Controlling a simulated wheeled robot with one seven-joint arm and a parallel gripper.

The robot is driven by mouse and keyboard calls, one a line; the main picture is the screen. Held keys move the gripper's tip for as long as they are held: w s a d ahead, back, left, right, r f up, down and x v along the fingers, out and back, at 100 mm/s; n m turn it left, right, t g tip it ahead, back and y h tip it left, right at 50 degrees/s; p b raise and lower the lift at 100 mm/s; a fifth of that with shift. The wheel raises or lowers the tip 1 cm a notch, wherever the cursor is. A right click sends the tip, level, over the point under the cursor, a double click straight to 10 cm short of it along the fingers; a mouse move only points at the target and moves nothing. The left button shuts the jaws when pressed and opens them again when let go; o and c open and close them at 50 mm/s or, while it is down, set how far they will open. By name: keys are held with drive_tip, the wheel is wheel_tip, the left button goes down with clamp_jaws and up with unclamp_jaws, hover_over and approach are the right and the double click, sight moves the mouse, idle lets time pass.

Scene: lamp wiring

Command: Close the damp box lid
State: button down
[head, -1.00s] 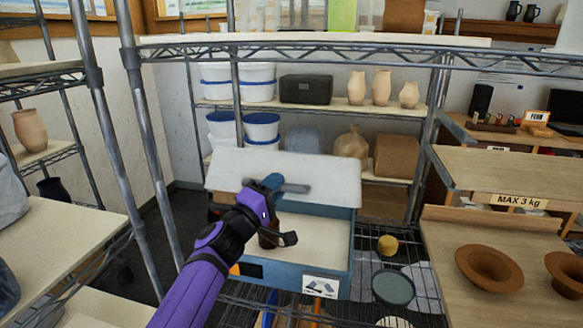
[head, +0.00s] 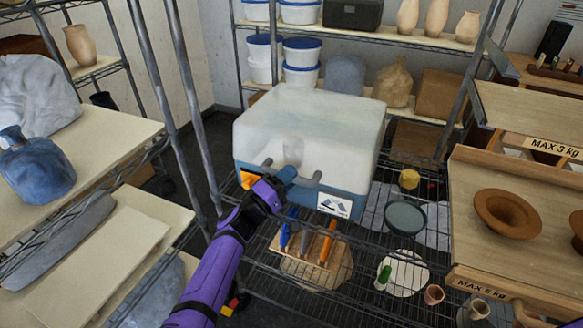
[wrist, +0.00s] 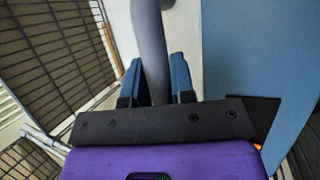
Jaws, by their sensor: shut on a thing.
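The damp box has a blue base (head: 355,203) and a whitish translucent lid (head: 310,115). In the head view the lid lies over the base, its front edge low by the blue front wall. I cannot tell whether the lid is fully seated. A grey bar handle (head: 305,181) runs along the lid's front. My gripper (head: 287,177) is shut on this handle at the front of the box. In the wrist view the grey handle (wrist: 152,45) passes between the two blue fingers of my gripper (wrist: 155,75). The inside of the box is hidden.
The box stands on a wire shelf (head: 340,285). Below its front is a wooden block (head: 318,262) with several tools. A grey-green bowl (head: 405,217) is on the right. Metal posts (head: 157,110) stand to the left, and a wooden shelf (head: 520,220) with brown bowls to the right.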

drive_tip(key=shift+f, duration=0.45)
drive_tip(key=c, duration=1.3)
unclamp_jaws()
drive_tip(key=shift+o, duration=0.2)
drive_tip(key=shift+r, duration=0.15)
